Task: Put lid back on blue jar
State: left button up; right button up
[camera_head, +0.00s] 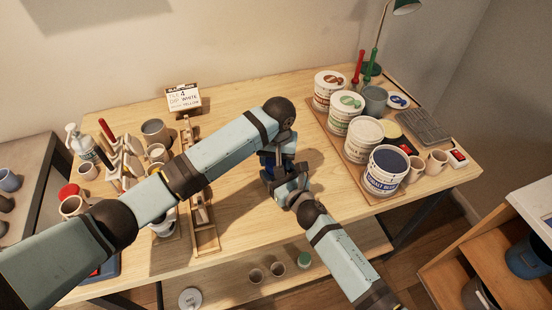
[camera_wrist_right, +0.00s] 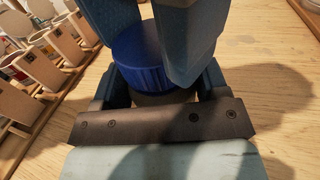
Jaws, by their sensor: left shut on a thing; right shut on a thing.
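A round blue lid with a ribbed side (camera_wrist_right: 140,60) shows in the right wrist view, between the big dark fingers of my left gripper (camera_wrist_right: 150,30). Just below it, between the fingers of my right gripper (camera_wrist_right: 160,95), is the jar, mostly hidden; only a dark strip shows under the lid. I cannot tell whether the lid rests on the jar or is apart from it. In the head view my left gripper (camera_head: 283,150) and right gripper (camera_head: 284,182) meet over the middle of the table, and both are shut. The arms and grippers hide most of the lid and jar there.
A tray with several tubs stands to the right; the front tub (camera_head: 386,171) is open with dark blue inside. A blue-and-white disc (camera_head: 398,101) lies behind. Wooden racks (camera_head: 205,240), tools and cups fill the left. Bare tabletop (camera_head: 325,205) lies between.

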pick_arm(q)
jog(key=m, duration=1.1)
jog(key=shift+m, duration=0.4)
jog(key=m, duration=0.4)
jog(key=o, duration=1)
pick_arm(e)
jog(key=shift+d, duration=0.1)
